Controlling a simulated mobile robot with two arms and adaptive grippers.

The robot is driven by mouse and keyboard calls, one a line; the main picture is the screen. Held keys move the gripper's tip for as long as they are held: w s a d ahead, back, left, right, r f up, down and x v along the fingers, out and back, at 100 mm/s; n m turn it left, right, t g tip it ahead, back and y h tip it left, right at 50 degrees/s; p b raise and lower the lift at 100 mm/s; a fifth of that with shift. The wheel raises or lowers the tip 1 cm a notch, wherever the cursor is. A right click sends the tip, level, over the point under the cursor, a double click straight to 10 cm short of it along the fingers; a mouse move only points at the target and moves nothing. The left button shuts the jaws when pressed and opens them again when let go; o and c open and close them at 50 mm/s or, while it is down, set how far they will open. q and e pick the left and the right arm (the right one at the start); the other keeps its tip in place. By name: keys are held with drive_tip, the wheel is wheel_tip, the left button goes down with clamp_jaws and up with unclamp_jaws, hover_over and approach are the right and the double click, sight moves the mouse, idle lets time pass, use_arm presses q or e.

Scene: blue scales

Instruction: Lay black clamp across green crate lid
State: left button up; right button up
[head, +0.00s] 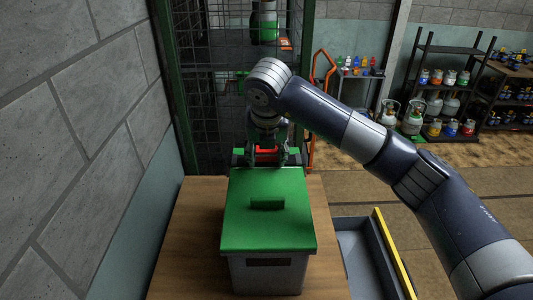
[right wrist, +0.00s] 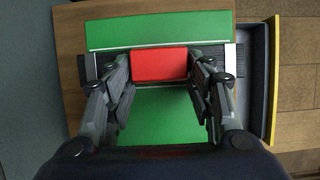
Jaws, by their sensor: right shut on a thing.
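The green crate lid (head: 240,225) lies on a grey crate (head: 268,275) on the wooden table and has a raised green block at its middle. My right gripper (head: 266,162) is over the far end of the lid. It is shut on the black clamp, whose red middle part (right wrist: 159,66) sits between the fingertips in the right wrist view. The clamp's dark ends (right wrist: 92,66) stick out to both sides, and green lid (right wrist: 160,30) shows on either side of it. I cannot tell whether the clamp touches the lid. My left gripper is out of view.
The wooden table (head: 190,235) has bare room left of the crate. A grey tray with a yellow edge (head: 393,252) stands at its right. A grey block wall (head: 70,120) is close on the left, a wire cage (head: 210,80) behind. Shelves (head: 440,85) with gas cylinders stand far right.

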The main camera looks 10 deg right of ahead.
drive_tip(key=o, duration=1.2)
drive_tip(key=shift+o, duration=0.2)
drive_tip(key=shift+r, duration=0.1)
wheel_tip(320, 180, up, 8)
drive_tip(key=p, duration=0.3)
drive_tip(key=shift+p, duration=0.3)
